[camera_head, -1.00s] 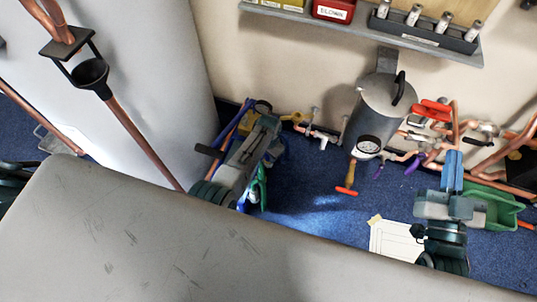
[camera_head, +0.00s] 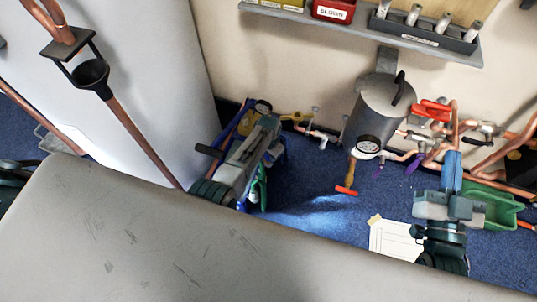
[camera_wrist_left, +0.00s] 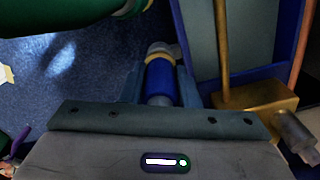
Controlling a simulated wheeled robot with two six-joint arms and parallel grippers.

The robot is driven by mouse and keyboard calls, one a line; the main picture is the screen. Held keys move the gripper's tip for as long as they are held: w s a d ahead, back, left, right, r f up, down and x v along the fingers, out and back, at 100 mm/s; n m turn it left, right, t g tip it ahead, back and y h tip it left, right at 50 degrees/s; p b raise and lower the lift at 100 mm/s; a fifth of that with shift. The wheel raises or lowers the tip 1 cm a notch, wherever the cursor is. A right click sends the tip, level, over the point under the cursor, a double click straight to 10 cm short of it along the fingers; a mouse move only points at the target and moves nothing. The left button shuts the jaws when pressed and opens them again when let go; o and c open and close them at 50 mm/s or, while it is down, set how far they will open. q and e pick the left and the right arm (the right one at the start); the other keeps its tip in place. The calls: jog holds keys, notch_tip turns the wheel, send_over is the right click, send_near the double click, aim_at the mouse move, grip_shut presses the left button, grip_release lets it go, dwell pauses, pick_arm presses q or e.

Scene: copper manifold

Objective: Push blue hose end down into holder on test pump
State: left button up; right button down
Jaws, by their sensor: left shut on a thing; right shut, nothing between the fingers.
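The test pump shows in the left wrist view as a blue tank (camera_wrist_left: 246,45) with a brass block (camera_wrist_left: 258,104) and a brass rod. In the left wrist view, my left gripper (camera_wrist_left: 160,88) is shut on the blue hose end (camera_wrist_left: 160,78), beside the tank. The hose end has a pale metal collar at its far end. I cannot make out the holder or whether the hose end sits in it. My right gripper (camera_head: 453,160) is shut and empty.
A grey cylinder with a gauge (camera_head: 380,110) hangs on the wall between my arms. Copper pipes with a red-handled valve (camera_head: 432,109) run along the wall at right. A green tray (camera_head: 493,205) and a paper sheet (camera_head: 392,241) lie near my right arm.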

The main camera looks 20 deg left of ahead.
pick_arm(q)
jog(key=shift+f+b, duration=0.35)
jog(key=shift+f, duration=0.25)
jog(key=o, duration=1.1)
jog(key=shift+o, duration=0.2)
